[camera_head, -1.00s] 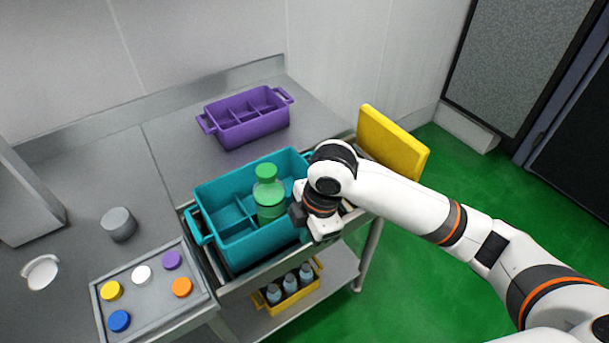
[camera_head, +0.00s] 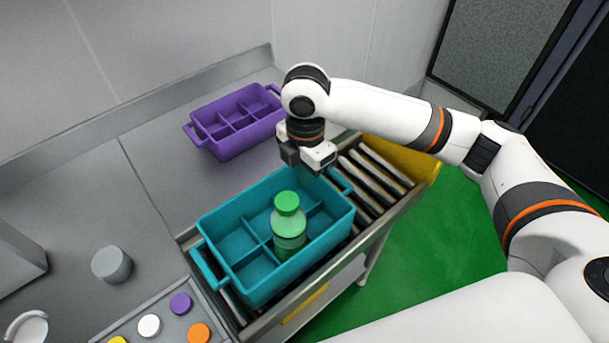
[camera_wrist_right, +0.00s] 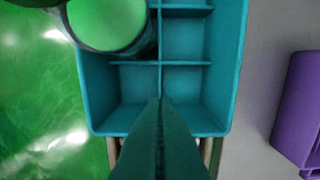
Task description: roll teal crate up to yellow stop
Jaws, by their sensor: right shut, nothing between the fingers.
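The teal crate (camera_head: 312,252) sits on the roller track, with a green-capped bottle (camera_head: 289,236) standing in one of its compartments. The yellow stop (camera_head: 418,165) is at the track's right end, partly hidden behind my right arm. Bare rollers lie between crate and stop. My right gripper (camera_head: 317,170) is above the crate's far right edge, pointing down, shut and empty. In the right wrist view its closed fingers (camera_wrist_right: 160,105) overlap the end wall of the crate (camera_wrist_right: 230,70); whether they touch it I cannot tell. My left gripper is not in view.
A purple crate (camera_head: 232,151) stands on the counter behind the track. A grey cylinder (camera_head: 112,265) and a tray (camera_head: 170,334) with coloured caps are at the left. The bare rollers (camera_head: 372,185) right of the crate are clear.

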